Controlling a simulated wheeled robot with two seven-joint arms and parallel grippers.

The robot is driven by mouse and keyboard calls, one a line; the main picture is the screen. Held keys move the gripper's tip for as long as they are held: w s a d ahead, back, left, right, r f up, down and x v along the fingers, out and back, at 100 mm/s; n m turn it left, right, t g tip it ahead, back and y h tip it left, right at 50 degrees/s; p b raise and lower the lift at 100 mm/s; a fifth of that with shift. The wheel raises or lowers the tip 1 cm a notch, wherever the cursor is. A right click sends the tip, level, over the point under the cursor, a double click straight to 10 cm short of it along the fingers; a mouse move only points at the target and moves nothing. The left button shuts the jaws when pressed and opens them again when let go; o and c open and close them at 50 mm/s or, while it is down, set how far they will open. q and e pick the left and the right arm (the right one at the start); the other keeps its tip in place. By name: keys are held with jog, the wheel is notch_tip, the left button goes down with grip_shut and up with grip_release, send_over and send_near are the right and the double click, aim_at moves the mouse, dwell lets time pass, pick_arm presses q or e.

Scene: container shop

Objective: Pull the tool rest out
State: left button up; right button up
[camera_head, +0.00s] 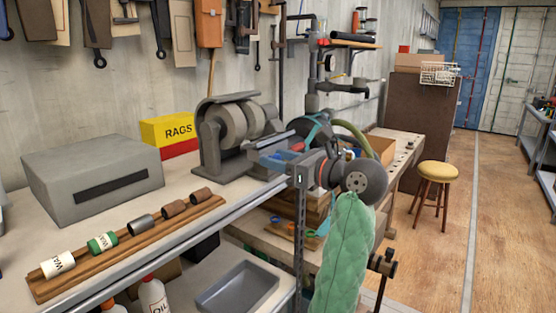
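A grey bench grinder (236,125) with broad wheels under a curved guard stands on the workbench, left of centre. Its tool rest is hard to make out among the parts at its right front.
A wooden rack (130,247) with several small cylinders lies along the bench's front. A grey box (92,178) and yellow RAGS box (166,130) stand behind. A drill-press-like machine stands behind my wrist. A yellow-topped stool (438,174) stands right; the floor beyond is clear.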

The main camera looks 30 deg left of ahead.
pick_arm(q)
jog(key=shift+a, duration=0.1)
jog(key=d+b, duration=0.2)
jog(key=d, duration=0.6)
jog(key=shift+s, duration=0.3)
pick_arm(e)
jog(key=shift+t+y, duration=0.4)
jog(key=shift+y, duration=0.1)
jog(key=a+f, duration=0.1)
jog(key=w+a+f, duration=0.1)
jog(key=a+f, duration=0.1)
jog(key=shift+a+f, duration=0.1)
jog(key=shift+f, duration=0.1)
